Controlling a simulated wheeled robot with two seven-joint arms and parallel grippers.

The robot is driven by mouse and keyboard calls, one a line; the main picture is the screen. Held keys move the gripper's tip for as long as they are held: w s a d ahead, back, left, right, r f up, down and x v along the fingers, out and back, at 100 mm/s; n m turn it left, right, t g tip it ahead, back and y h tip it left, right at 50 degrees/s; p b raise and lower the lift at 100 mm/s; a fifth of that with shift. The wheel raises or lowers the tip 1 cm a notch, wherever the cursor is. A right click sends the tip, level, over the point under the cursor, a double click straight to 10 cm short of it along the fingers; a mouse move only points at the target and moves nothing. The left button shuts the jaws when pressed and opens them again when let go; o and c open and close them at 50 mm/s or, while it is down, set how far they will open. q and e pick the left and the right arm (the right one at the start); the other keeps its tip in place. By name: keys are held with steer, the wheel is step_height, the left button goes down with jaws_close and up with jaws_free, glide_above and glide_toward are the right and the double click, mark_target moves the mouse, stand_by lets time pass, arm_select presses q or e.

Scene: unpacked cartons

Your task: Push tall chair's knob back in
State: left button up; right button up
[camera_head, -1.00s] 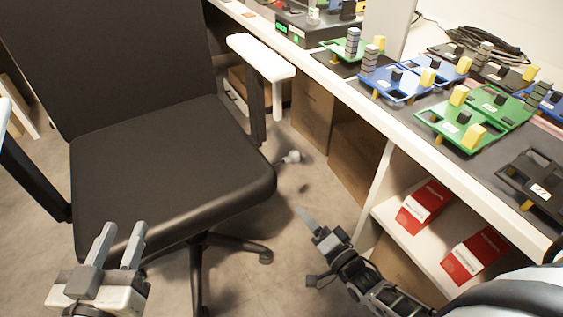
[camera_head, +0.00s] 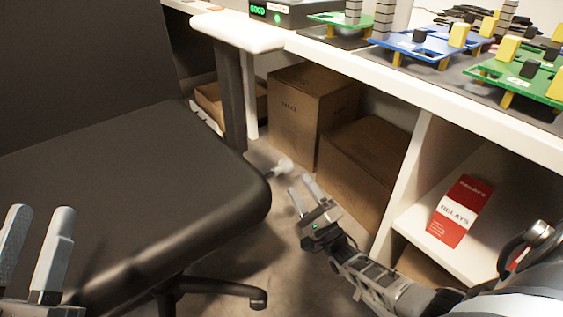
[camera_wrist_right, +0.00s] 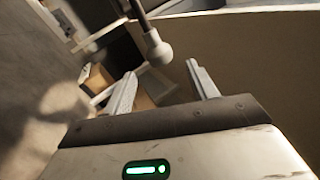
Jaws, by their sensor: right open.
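The tall black chair (camera_head: 130,190) fills the left of the head view. Its knob (camera_head: 284,165), a pale rounded end on a dark rod, sticks out from under the seat's right side. My right gripper (camera_head: 301,188) is open just below and right of the knob. In the right wrist view the knob (camera_wrist_right: 158,51) hangs ahead of my right gripper (camera_wrist_right: 160,80), between the lines of its two fingers and apart from them. My left gripper (camera_head: 38,250) is open and empty in front of the seat, at the lower left.
A white workbench (camera_head: 400,85) with circuit boards runs along the right. Cardboard boxes (camera_head: 300,112) stand beneath it. A red and white box (camera_head: 460,210) lies on its lower shelf. The white armrest (camera_head: 238,33) is above the knob.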

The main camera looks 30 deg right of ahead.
mark_target(284, 162)
steer(key=b+x, duration=0.1)
steer(key=x, duration=0.8)
steer(key=shift+f+b, duration=0.1)
steer(key=shift+b, duration=0.3)
arm_select(q)
steer(key=r+m+h, duration=0.1)
steer(key=s+r+m+h, duration=0.1)
steer(key=m, duration=0.1)
steer(key=r+m+h, duration=0.1)
steer(key=m+h, duration=0.1)
steer(key=shift+s+d+r, duration=0.1)
steer(key=shift+s+d, duration=0.05)
steer(key=shift+s, duration=0.15)
arm_select(e)
steer(key=shift+w+r, duration=0.25)
steer(key=shift+w, duration=0.15)
steer(key=shift+c, duration=0.4)
